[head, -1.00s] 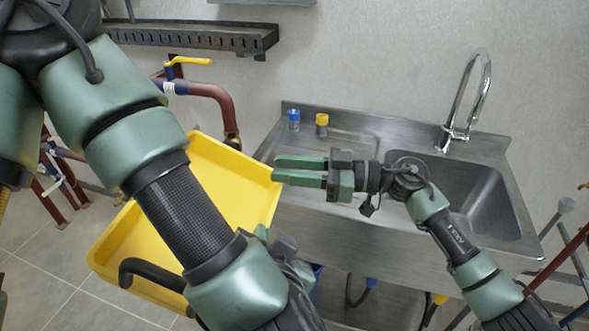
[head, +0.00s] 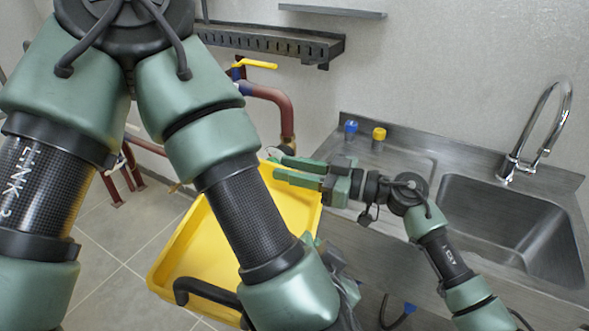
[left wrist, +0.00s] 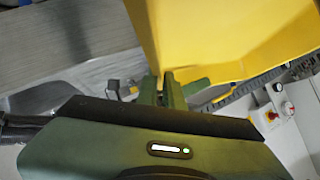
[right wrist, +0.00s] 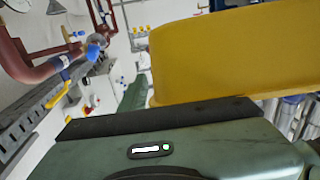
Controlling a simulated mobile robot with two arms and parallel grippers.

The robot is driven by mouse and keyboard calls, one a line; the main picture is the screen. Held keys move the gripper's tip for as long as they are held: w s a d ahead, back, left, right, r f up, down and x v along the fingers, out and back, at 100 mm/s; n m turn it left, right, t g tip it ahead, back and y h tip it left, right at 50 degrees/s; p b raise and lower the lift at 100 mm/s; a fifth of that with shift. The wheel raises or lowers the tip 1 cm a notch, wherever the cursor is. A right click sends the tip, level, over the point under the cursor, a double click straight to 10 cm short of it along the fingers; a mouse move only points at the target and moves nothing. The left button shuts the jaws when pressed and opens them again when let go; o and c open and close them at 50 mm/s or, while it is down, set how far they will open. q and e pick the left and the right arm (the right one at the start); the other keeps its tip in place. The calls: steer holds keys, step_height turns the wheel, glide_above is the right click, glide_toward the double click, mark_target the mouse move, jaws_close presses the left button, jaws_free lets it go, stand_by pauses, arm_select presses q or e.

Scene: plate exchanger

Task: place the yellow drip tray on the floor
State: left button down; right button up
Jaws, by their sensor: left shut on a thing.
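The yellow drip tray (head: 185,255) is tilted and held off the floor left of the sink in the head view. My left arm crosses in front of it and hides part of it. My left gripper (head: 309,241) is at the tray's right side, and in the left wrist view its close-set fingers (left wrist: 164,82) are shut on the tray's edge. My right gripper (head: 285,171) has its fingers apart at the tray's far end in the head view. In the right wrist view the tray (right wrist: 230,55) fills the upper right and hides one finger; contact there cannot be told.
A steel sink counter (head: 375,225) stands to the right, with a blue cap (head: 351,128) and a yellow cap (head: 379,134) on it. Red pipes with a yellow valve handle (head: 258,65) run behind the tray. Bare tiled floor (head: 105,265) shows at the left.

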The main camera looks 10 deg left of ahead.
jaws_close()
arm_select(q)
steer(key=shift+d, duration=0.2)
arm_select(e)
steer(key=shift+a, duration=0.1)
steer(key=shift+r, duration=0.15)
stand_by(0.7)
